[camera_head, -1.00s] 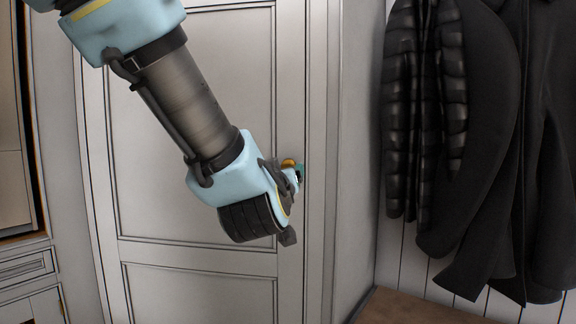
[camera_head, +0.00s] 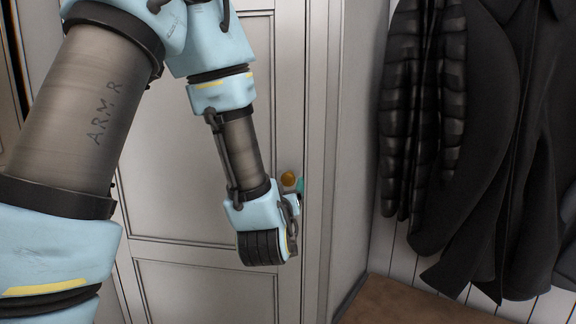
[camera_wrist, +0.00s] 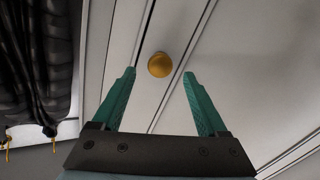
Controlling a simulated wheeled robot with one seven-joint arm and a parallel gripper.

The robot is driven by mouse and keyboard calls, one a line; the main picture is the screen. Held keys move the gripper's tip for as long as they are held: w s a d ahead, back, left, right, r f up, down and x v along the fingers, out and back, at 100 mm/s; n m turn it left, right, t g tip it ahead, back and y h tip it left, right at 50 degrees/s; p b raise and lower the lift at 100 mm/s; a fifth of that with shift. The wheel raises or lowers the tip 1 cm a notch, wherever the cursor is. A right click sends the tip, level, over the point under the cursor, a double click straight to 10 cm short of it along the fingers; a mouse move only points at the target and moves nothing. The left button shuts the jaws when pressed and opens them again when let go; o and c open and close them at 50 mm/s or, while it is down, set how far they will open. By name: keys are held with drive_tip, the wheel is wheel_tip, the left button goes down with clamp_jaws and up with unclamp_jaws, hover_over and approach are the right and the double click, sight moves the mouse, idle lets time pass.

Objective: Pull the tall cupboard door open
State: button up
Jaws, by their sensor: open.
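The tall cupboard door (camera_head: 180,190) is a pale grey panelled door and looks shut in the head view. Its round brass knob (camera_head: 288,178) sits near the door's right edge. In the wrist view the knob (camera_wrist: 160,64) shows just beyond and between the fingertips, with a gap on each side. My gripper (camera_wrist: 159,72) is open, with two green fingers and nothing between them. In the head view my gripper (camera_head: 299,185) is mostly hidden by my wrist, and a green finger shows just right of the knob. I see no contact with the knob.
Dark coats (camera_head: 490,130) hang on the right, and they also show at the left of the wrist view (camera_wrist: 35,60). A brown bench seat (camera_head: 410,302) stands below them. The cupboard's side panel (camera_head: 347,140) lies between door and coats.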

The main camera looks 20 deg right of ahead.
sight(287, 181)
drive_tip(key=shift+p+x, duration=0.65)
drive_tip(key=shift+x, duration=2.1)
